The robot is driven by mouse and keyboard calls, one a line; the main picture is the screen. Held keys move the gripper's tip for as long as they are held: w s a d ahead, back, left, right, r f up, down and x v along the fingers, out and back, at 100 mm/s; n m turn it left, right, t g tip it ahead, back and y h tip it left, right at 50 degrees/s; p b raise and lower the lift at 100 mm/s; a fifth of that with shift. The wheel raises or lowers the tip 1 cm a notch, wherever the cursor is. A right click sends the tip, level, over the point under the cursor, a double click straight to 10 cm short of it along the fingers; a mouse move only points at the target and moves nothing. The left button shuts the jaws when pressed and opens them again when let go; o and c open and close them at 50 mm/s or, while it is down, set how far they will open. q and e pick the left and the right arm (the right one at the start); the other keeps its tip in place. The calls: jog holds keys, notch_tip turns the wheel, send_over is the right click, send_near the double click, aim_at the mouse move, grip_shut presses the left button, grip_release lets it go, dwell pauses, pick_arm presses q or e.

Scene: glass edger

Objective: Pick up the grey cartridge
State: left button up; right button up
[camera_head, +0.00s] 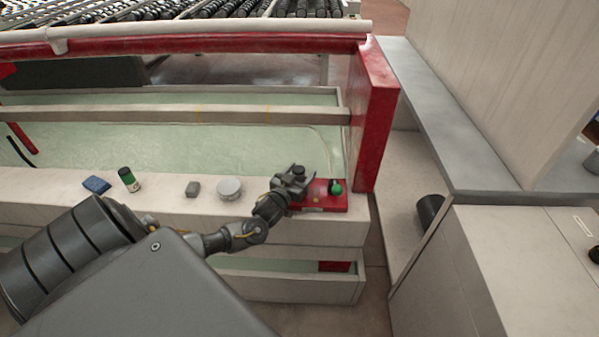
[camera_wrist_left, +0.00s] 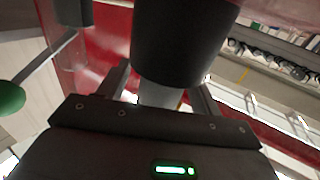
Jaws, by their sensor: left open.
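A dark grey cylinder with a paler narrow end, which looks like the grey cartridge (camera_wrist_left: 185,45), fills the upper middle of the left wrist view. Its pale end lies between the two fingers of my left gripper (camera_wrist_left: 160,92). The fingers stand open on either side; whether they touch it cannot be told. In the head view my left gripper (camera_head: 295,175) is over a red base (camera_head: 325,200) at the right end of the pale ledge. There the cartridge is hard to tell apart from the gripper's dark parts. My right gripper is not in view.
A green knob (camera_head: 336,188) stands just right of the gripper. Along the ledge (camera_head: 160,205) lie a blue block (camera_head: 97,185), a green-and-black cylinder (camera_head: 129,180), a small grey block (camera_head: 193,189) and a pale round disc (camera_head: 229,188). A red post (camera_head: 373,120) rises behind.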

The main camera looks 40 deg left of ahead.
pick_arm(q)
jog(key=shift+w+a, duration=0.1)
jog(key=shift+w, duration=0.35)
jog(key=c, duration=1.1)
jog(key=shift+o, duration=0.2)
